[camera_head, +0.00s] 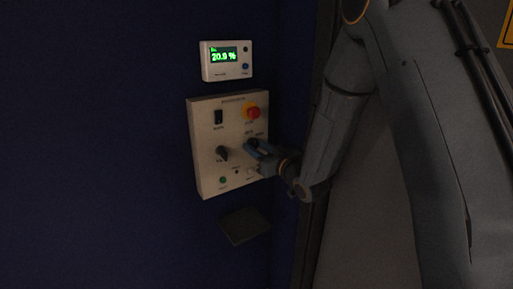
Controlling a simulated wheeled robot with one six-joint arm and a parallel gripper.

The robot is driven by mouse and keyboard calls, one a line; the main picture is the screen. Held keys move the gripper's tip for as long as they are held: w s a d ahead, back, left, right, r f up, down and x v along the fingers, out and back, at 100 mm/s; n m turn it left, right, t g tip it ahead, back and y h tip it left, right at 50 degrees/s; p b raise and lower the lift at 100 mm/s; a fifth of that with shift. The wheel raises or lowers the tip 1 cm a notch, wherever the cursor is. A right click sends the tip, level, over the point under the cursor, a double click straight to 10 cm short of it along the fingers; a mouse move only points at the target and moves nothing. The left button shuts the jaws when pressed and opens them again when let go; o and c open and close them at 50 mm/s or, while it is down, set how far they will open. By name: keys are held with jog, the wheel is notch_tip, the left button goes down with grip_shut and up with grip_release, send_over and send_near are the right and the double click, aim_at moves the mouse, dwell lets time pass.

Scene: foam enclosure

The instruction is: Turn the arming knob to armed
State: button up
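A pale control panel (206,170) is mounted on the dark blue wall. On its right side, below the red button, is a dark knob (252,143), partly covered by my gripper. My gripper (256,149) is at this knob, reaching in from the right. Its fingers are small and dark here, and I cannot tell whether they are shut on the knob. Another dark knob (222,153) sits to the left on the same panel, clear of the gripper. The labels are too small to read, so the knob's setting cannot be told.
A green button (223,180) is at the lower left. A display (226,62) reading about 20.8 % hangs above. A dark plate (244,226) lies below.

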jog(key=c, duration=0.6)
jog(key=shift+o, duration=0.2)
jog(key=shift+m, duration=0.3)
jog(key=m, duration=1.1)
jog(key=shift+m, duration=0.3)
jog(key=o, duration=1)
jog(key=shift+o, duration=0.2)
